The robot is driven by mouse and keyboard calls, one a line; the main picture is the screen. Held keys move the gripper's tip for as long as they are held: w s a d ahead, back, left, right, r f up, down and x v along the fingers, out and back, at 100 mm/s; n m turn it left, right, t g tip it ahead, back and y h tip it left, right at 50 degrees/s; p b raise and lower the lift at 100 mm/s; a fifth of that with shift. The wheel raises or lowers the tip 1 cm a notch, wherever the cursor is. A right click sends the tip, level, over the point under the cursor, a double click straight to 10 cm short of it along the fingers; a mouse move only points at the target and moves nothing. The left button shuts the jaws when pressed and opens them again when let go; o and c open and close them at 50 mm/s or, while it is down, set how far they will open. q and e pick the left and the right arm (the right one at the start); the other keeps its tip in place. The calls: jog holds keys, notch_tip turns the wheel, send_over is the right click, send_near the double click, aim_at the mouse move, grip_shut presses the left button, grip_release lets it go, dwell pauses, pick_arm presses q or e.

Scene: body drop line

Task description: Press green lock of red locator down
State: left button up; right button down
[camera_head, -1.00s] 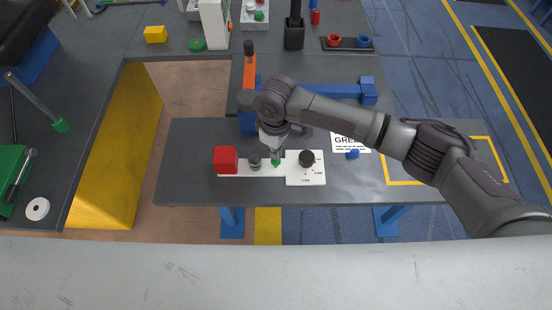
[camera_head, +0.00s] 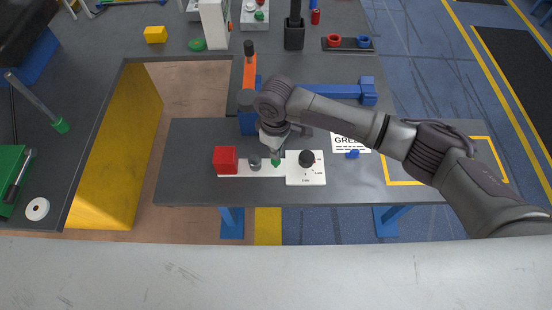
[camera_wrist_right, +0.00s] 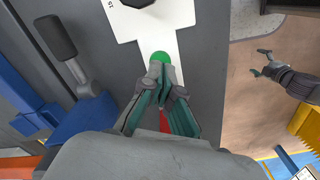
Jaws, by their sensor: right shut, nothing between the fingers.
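The red locator is a red block (camera_head: 225,160) at the left end of a white strip (camera_head: 236,173) on the dark table. The green lock (camera_head: 276,163) is a small round button on that strip, also seen in the right wrist view (camera_wrist_right: 160,60). My right gripper (camera_head: 273,150) is shut and empty, pointing down at the green lock. In the right wrist view its fingertips (camera_wrist_right: 161,72) overlap the lock's near edge; I cannot tell whether they touch. A bit of red (camera_wrist_right: 163,121) shows between the fingers. My left gripper (camera_wrist_right: 260,62) is open, over the floor.
A grey knob (camera_head: 254,164) stands between the red block and green lock. A white plate with a black knob (camera_head: 307,158) adjoins on the right. Blue clamp parts (camera_head: 340,91) lie behind.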

jog(key=shift+f+b, duration=0.7)
jog(key=shift+f, duration=1.05)
jog(key=shift+r, duration=0.1)
notch_tip(320, 180, up, 9)
jog(key=p, duration=0.9)
